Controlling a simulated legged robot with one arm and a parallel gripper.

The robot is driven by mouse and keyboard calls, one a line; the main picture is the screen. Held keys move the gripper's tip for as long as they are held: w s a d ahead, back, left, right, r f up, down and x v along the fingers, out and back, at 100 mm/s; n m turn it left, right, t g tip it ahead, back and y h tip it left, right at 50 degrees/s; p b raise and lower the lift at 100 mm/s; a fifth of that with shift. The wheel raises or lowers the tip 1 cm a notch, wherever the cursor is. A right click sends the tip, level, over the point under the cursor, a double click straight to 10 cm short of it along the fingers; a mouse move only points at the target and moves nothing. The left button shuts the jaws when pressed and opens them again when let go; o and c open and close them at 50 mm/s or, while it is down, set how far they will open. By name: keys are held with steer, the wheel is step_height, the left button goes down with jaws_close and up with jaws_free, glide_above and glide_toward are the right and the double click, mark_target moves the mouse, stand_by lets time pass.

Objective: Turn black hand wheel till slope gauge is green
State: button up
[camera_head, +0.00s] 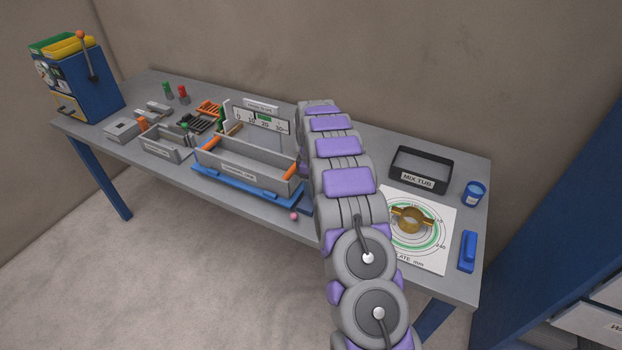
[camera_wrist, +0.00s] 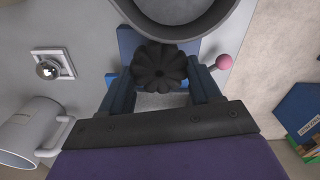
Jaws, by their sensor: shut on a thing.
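The black hand wheel (camera_wrist: 160,68) has a lobed rim and shows in the wrist view. My gripper (camera_wrist: 160,80) has its blue fingers on either side of the wheel and is shut on it. In the head view my arm covers the gripper and the wheel. I cannot tell for sure which thing is the slope gauge.
A pink ball knob (camera_wrist: 223,62) sits right of the wheel, and a large grey round vessel (camera_wrist: 225,17) lies just beyond. A grey mug (camera_wrist: 25,132) and a chrome ball in a square frame (camera_wrist: 48,70) are left. The mix tub (camera_head: 421,169) stands right of my arm.

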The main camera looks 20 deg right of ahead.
steer(key=m+p, duration=0.1)
steer(key=m, duration=0.1)
steer(key=m+p, duration=0.1)
steer(key=m, duration=0.1)
steer(key=m+p, duration=0.1)
steer(key=m, duration=0.1)
steer(key=shift+w+d+r+m+p, duration=0.1)
steer(key=shift+w+r+m+p, duration=0.15)
steer(key=shift+m+p, duration=0.1)
steer(key=m+p, duration=0.2)
steer(key=m, duration=0.4)
steer(key=shift+d+f, duration=0.1)
steer(key=shift+d, duration=0.05)
steer(key=o, duration=1.1)
steer(key=shift+s+f, duration=0.1)
steer(key=shift+c, duration=0.2)
step_height(320, 180, up, 17)
steer(key=p, duration=0.1)
steer(key=shift+p, duration=0.35)
